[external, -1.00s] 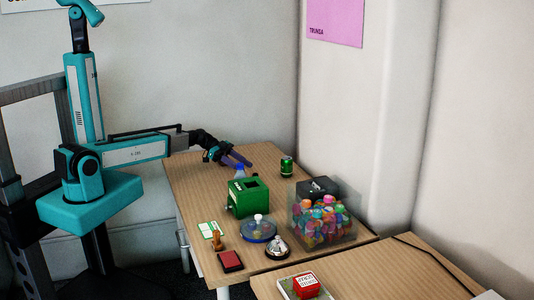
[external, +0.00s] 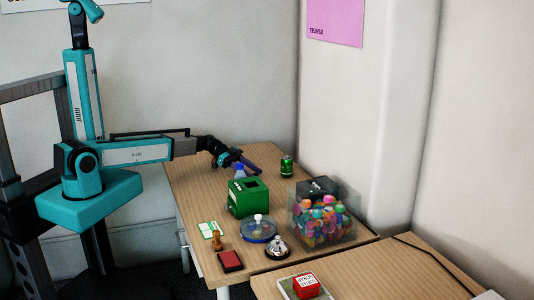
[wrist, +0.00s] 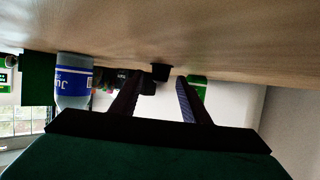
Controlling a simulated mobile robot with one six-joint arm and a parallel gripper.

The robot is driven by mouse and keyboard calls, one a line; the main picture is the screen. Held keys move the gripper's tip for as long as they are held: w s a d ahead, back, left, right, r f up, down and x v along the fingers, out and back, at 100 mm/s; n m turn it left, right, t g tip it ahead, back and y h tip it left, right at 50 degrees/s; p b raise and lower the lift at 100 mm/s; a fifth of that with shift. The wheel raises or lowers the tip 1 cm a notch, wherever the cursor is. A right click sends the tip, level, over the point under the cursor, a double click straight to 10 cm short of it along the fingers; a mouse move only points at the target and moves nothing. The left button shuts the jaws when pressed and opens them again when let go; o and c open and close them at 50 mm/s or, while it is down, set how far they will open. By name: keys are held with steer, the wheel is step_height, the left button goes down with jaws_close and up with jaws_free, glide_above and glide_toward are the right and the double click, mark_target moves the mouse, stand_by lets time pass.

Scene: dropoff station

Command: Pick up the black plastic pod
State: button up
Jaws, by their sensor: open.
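In the wrist view, which shows the table upside down, a small black object (wrist: 161,72), likely the black plastic pod, stands on the wooden table. It appears between and beyond the two fingertips of my gripper (wrist: 161,78). The fingers are apart with nothing held between them. I cannot make out the pod in that view.
The bottle (wrist: 74,82) is left of my fingers in the wrist view. A green can (external: 287,166) stands to the right. A green box (external: 247,198), a clear bin of colourful capsules (external: 350,226) and a bell (external: 277,246) are nearer the front. The back wall is close.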

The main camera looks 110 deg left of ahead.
stand_by(0.5)
jaws_close()
